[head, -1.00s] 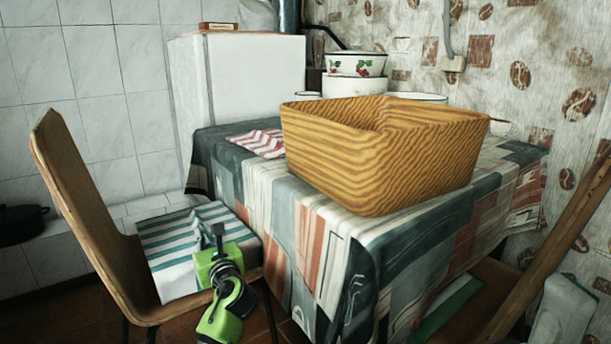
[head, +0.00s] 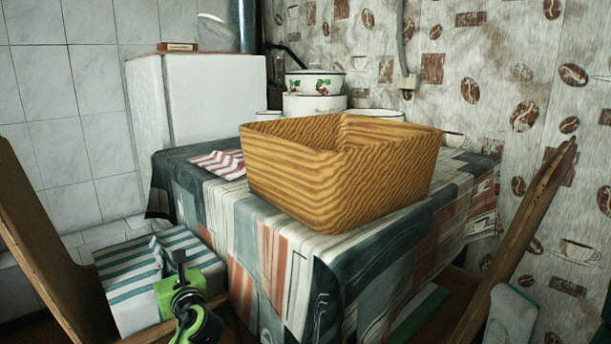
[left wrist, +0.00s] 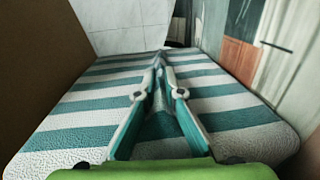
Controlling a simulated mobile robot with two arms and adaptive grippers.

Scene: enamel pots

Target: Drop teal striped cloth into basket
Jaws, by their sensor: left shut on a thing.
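The teal and white striped cloth (head: 135,285) lies over the seat of the wooden chair at the lower left of the head view. It fills much of the left wrist view (left wrist: 235,100). My left gripper (head: 166,262) is above the seat with its fingers shut on the cloth; a small fold rises at the fingertips. In the left wrist view the fingers (left wrist: 160,65) close together, with teal fabric between them. The wood-grain basket (head: 310,180) stands upright on the table, to the right of and higher than the gripper. My right gripper is not in view.
The chair back (head: 35,235) rises at the left. The table's patterned cloth (head: 380,260) hangs down beside the seat. A red and white striped cloth (head: 222,164) lies left of the basket. Enamel pots (head: 315,84) stand behind it. Another wooden chair (head: 530,235) is at the right.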

